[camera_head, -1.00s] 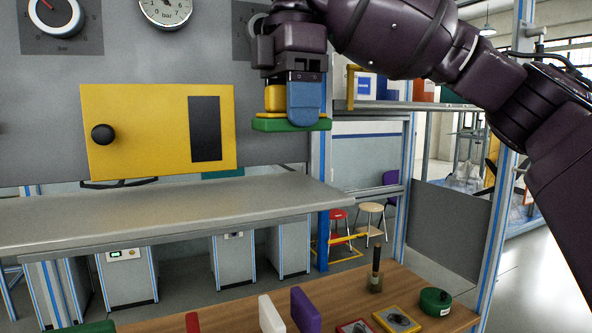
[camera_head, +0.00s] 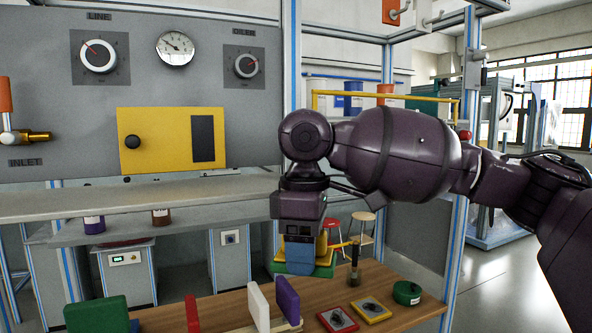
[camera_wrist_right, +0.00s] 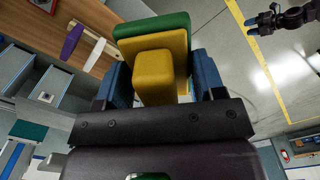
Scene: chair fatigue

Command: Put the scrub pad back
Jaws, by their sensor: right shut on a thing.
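My right gripper (camera_head: 302,258) is shut on a scrub pad (camera_head: 325,269) with a green base and a yellow block-shaped grip.
Red (camera_head: 338,320) and yellow (camera_head: 371,310) trays and a green tin (camera_head: 407,293) lie right. A grey shelf (camera_head: 130,200) runs behind.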

